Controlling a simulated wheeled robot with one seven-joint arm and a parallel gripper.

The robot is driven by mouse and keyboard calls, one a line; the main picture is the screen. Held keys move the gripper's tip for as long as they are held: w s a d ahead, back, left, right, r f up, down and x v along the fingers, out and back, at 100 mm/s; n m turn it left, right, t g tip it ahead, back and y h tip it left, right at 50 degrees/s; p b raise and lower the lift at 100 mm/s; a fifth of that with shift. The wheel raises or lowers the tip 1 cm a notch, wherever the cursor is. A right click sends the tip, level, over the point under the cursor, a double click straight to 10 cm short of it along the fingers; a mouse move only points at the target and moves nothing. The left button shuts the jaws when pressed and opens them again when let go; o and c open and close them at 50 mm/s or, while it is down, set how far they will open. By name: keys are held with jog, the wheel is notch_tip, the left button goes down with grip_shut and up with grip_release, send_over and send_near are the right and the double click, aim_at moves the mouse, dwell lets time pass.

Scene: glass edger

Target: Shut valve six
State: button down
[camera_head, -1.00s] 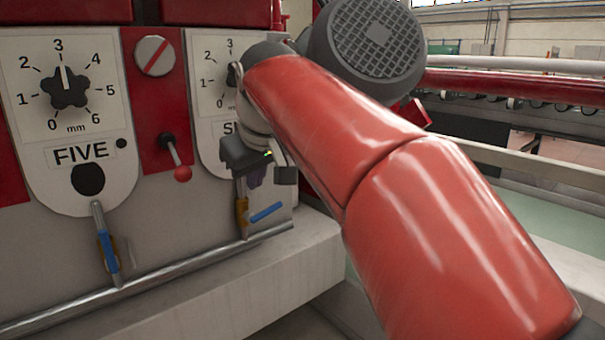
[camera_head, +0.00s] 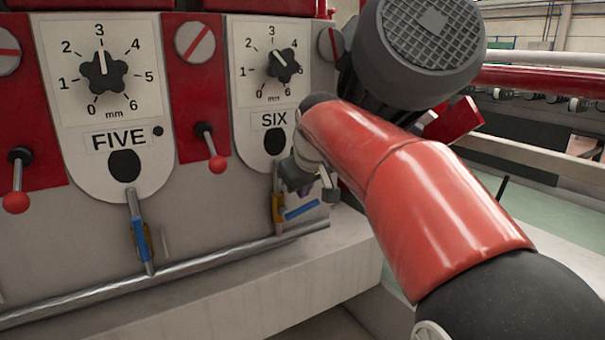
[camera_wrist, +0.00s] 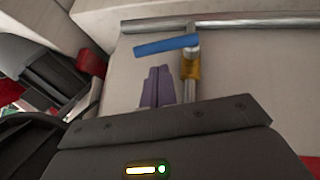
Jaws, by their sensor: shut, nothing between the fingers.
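Valve six is under the SIX plate (camera_head: 273,118). It has a brass body (camera_head: 278,207) on a vertical pipe and a blue handle (camera_head: 302,210) sticking out to the right, crosswise to the pipe. In the wrist view the blue handle (camera_wrist: 160,47) points left from the brass body (camera_wrist: 190,66), nearly square to the pipe. My gripper (camera_head: 304,190) is just above the handle in the head view. In the wrist view its purple fingers (camera_wrist: 157,75) are together and empty, beside the pipe, with their tips a little short of the handle. I see no clear contact.
Valve five (camera_head: 141,240) stands to the left, its blue handle along its pipe. A horizontal metal pipe (camera_head: 205,262) runs below both valves, above a pale ledge (camera_head: 240,285). Red-knobbed levers (camera_head: 217,164) stick out from the panel. A grey motor (camera_head: 425,50) is at the upper right.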

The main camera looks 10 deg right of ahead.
jog(key=shift+s+d+f, duration=0.1)
jog(key=shift+d+f, duration=0.1)
jog(key=shift+f, duration=0.45)
